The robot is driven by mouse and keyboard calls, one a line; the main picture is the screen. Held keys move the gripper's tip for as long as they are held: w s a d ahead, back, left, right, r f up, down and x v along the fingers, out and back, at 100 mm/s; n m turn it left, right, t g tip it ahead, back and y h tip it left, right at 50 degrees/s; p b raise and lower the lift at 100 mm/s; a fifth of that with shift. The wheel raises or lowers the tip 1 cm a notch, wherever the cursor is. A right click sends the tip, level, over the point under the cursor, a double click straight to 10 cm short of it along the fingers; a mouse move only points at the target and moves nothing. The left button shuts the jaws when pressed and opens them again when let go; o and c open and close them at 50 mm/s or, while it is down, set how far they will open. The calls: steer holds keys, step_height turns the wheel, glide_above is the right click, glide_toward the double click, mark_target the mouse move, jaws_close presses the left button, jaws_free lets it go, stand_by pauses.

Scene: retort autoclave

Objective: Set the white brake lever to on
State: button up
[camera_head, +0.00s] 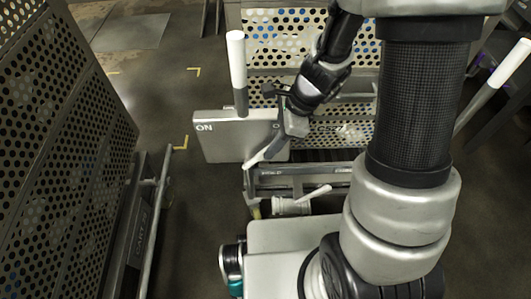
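The white brake lever (236,60) stands nearly upright, with a white grip above a grey shaft. Its foot meets a light grey box (225,148). The box reads "ON" at its left end; an "O" shows at its right, and the rest of that word is hidden behind my arm. The lever stands between the two labels. My gripper (272,112) is just right of the lever's shaft, close to the box, and looks apart from the white grip. Its fingertips are small and partly hidden, so its opening is unclear.
A perforated cart (55,110) stands at left, marked "CART". A perforated metal panel (285,20) rises behind the lever. A low frame (310,178) with a short white bar (315,193) lies below the box. Another white-gripped lever (510,62) is at far right. Floor is open left of the box.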

mark_target(265, 149)
steer(key=shift+b+x, duration=0.5)
steer(key=shift+x, duration=1.4)
jaws_close()
